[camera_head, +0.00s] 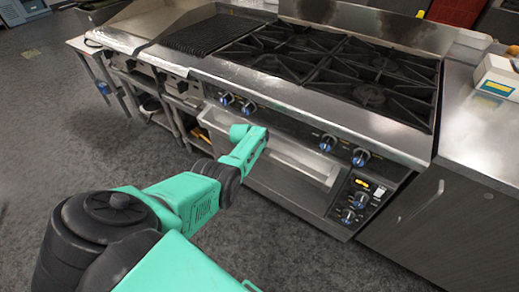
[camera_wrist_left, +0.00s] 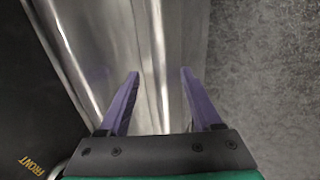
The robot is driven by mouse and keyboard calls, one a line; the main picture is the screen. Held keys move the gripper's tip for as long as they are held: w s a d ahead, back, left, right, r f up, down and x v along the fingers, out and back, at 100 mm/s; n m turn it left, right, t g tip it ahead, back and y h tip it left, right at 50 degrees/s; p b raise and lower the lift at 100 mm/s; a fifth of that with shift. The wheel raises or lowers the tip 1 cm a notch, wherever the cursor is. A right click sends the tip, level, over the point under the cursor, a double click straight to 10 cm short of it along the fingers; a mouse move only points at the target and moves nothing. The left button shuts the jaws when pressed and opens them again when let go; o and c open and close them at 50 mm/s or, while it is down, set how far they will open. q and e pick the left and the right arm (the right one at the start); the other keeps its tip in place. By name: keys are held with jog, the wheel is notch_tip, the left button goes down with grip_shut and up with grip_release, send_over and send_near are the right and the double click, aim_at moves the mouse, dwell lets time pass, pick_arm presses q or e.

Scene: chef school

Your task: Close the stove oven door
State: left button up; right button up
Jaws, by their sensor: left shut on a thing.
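The stove (camera_head: 300,105) has burners on top and an oven below. The oven door (camera_head: 290,188) is at the front under the knobs; it looks tilted out at the top, but how far is hard to tell. My left arm reaches to the door's left part in the head view, and its fingertips are hidden there. In the left wrist view, the purple fingers of my left gripper (camera_wrist_left: 160,85) stand either side of a shiny metal edge or bar of the oven door (camera_wrist_left: 155,45), gripping it. My right gripper is not in view.
Control knobs (camera_head: 357,200) sit on a panel right of the oven door. A counter (camera_head: 480,135) with a white box (camera_head: 497,75) stands at the right. A rack (camera_head: 180,115) is left of the stove. The grey floor (camera_head: 290,250) in front is clear.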

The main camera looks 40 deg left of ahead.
pick_arm(q)
jog(key=shift+w+r, duration=0.2)
jog(key=shift+r, duration=0.05)
jog(key=shift+r+p, duration=0.2)
jog(key=shift+p, duration=0.25)
jog(key=p+v, duration=0.9)
jog(key=v, duration=0.5)
jog(key=shift+s+f, duration=0.2)
jog(key=shift+s, duration=0.15)
